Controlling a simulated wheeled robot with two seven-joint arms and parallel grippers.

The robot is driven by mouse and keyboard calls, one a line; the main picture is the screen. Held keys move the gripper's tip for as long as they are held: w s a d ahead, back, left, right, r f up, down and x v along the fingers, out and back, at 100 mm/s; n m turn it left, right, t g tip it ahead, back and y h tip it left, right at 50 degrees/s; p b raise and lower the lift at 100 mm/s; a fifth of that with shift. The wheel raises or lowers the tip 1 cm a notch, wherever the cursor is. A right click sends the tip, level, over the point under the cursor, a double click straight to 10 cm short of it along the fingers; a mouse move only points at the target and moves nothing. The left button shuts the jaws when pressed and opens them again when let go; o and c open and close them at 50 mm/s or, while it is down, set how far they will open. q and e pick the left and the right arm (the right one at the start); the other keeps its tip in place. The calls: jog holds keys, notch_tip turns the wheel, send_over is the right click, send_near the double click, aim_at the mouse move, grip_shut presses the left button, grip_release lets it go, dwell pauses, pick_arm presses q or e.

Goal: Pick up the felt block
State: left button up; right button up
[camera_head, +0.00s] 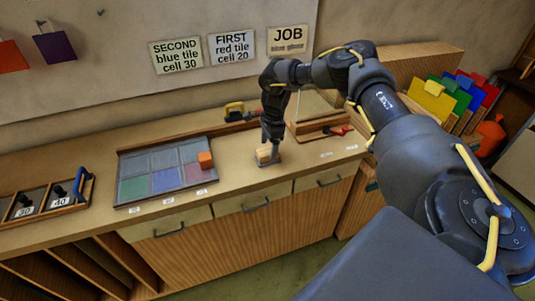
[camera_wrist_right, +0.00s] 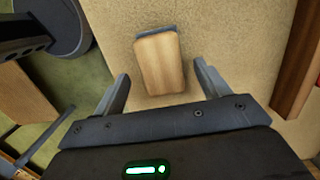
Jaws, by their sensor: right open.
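The felt block is a small wooden block (camera_head: 264,154) on the worktop, right of the tile panel. In the right wrist view the wooden block (camera_wrist_right: 160,65) shows a pale wood face and a thin dark grey strip at its far end. My right gripper (camera_head: 268,148) points down over it. In the right wrist view my right gripper (camera_wrist_right: 161,78) is open, with one finger on each side of the block's near part and gaps between. My left gripper is not in view.
The tile panel (camera_head: 119,193) with an orange block (camera_head: 205,160) lies left. A wooden holder (camera_head: 318,124) with a red-handled tool (camera_head: 340,131) stands right. The worktop's front edge is close to the block.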

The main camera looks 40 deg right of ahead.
aim_at(268, 150)
jog(key=shift+w+a+f, duration=0.15)
jog(key=shift+f, duration=1.4)
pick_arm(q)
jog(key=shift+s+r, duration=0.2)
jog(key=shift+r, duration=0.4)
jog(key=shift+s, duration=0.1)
pick_arm(e)
jog(key=shift+c, duration=0.3)
jog(key=shift+c, duration=1.1)
jog(key=c, duration=0.9)
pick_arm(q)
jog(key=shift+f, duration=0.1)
pick_arm(e)
jog(key=shift+r, duration=0.1)
